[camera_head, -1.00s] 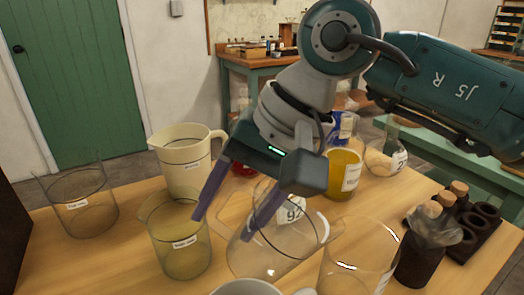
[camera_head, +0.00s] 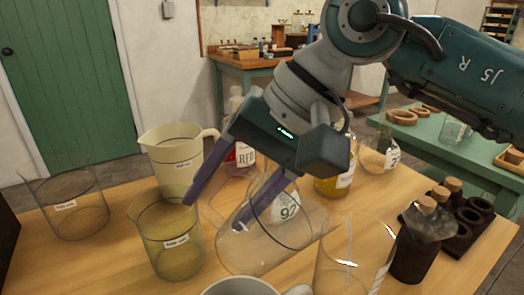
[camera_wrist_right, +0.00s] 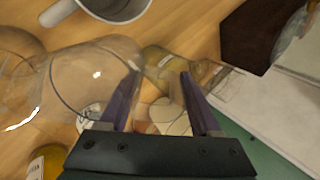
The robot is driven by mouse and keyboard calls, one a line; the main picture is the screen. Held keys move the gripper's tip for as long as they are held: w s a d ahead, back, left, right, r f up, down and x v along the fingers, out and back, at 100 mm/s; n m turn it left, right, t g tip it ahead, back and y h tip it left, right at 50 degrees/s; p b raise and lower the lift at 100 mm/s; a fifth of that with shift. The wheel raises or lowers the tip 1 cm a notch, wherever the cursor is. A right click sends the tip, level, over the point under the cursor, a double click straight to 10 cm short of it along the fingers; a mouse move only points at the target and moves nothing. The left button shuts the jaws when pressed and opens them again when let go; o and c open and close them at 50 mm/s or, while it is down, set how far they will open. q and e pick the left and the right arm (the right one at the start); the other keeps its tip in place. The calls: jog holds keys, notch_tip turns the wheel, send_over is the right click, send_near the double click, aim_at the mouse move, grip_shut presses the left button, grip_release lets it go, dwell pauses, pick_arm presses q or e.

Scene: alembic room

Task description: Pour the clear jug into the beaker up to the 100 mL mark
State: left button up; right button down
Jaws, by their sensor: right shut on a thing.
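My right gripper (camera_head: 238,190) is shut on the clear jug (camera_head: 262,238), a see-through glass vessel held tilted at the table's middle. One finger lies along the glass; the other stands to its left. The wrist view shows the two fingers (camera_wrist_right: 160,95) with clear glass at the left one. No stream of liquid shows. Another clear glass vessel (camera_head: 67,207) with a label stands further left. The labels are too small to read. My left gripper is out of view.
A cream jug (camera_head: 178,160) stands behind the beaker. A red bottle (camera_head: 240,160), a yellow jar (camera_head: 335,178) and a round flask (camera_head: 378,157) stand behind my gripper. A clear vessel (camera_head: 345,262) and a white mug (camera_head: 240,288) are in front. A dark rack (camera_head: 470,225) is at right.

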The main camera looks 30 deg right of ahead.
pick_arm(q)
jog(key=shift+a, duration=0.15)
pick_arm(e)
jog(key=shift+r, duration=0.1)
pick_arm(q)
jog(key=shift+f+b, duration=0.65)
pick_arm(e)
jog(key=shift+s+d+r+y, duration=0.15)
jog(key=shift+d+r+y, duration=0.2)
jog(key=shift+r+y, duration=0.1)
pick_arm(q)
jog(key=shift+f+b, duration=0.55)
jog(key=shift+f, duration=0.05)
pick_arm(e)
jog(key=shift+s+d+r+t+y, duration=0.15)
jog(key=shift+d+r+t+y, duration=0.15)
jog(key=shift+t, duration=0.1)
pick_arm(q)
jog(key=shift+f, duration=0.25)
pick_arm(e)
jog(key=shift+s+r, duration=0.1)
jog(key=shift+r, duration=0.1)
dwell(0.5)
